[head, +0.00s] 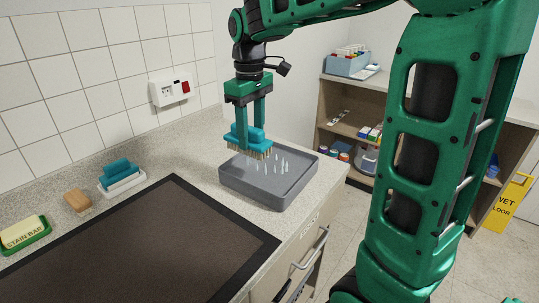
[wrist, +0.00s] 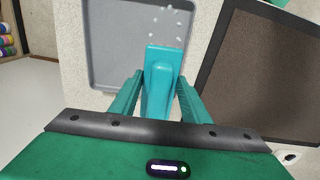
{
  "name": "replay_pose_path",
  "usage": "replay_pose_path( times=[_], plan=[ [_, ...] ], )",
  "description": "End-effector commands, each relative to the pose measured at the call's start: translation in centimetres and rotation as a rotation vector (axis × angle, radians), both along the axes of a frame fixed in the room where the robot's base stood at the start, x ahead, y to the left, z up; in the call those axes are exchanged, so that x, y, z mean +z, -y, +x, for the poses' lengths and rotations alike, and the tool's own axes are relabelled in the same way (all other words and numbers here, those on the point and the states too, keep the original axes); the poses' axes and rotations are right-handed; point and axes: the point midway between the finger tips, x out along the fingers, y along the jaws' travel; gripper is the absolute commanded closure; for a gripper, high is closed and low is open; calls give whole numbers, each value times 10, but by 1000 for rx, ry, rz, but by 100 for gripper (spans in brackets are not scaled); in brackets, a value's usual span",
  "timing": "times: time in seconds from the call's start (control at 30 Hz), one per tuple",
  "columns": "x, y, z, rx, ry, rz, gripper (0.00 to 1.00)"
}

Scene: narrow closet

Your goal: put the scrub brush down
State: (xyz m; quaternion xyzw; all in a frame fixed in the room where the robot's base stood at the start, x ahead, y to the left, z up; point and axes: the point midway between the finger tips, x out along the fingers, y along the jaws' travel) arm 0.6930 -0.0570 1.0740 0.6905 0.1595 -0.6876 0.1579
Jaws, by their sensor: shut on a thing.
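The scrub brush (head: 246,139) is teal with pale bristles pointing down. My gripper (head: 248,130) is shut on it and holds it over the left part of the grey tray (head: 270,193) on the counter. In the wrist view the brush (wrist: 160,85) lies between the two fingers of my gripper (wrist: 160,98), with the tray (wrist: 97,45) beyond it. Whether the bristles touch anything is hard to tell.
A dark mat (head: 140,250) lies left of the tray. Along the wall stand a teal sponge or brush on a white holder (head: 122,182), a wooden block (head: 77,200) and a soap bar in a green dish (head: 25,234). A shelf unit (head: 345,128) stands behind, right.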

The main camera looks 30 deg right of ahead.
Motion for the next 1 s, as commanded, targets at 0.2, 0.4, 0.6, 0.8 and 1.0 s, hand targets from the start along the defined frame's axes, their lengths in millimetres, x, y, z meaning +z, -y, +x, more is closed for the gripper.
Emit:
replay_pose_path(
  times=[0.2, 0.4, 0.6, 0.8, 1.0],
  plan=[
    [-26, 43, -1, -4, -2, 0, 93],
    [-38, 64, -1, 0, 1, 0, 93],
    [-49, 67, -1, 2, -2, 0, 93],
    [-76, 66, -1, 3, -2, 0, 93],
    [-80, 66, -1, 3, 1, 0, 93]
  ],
)
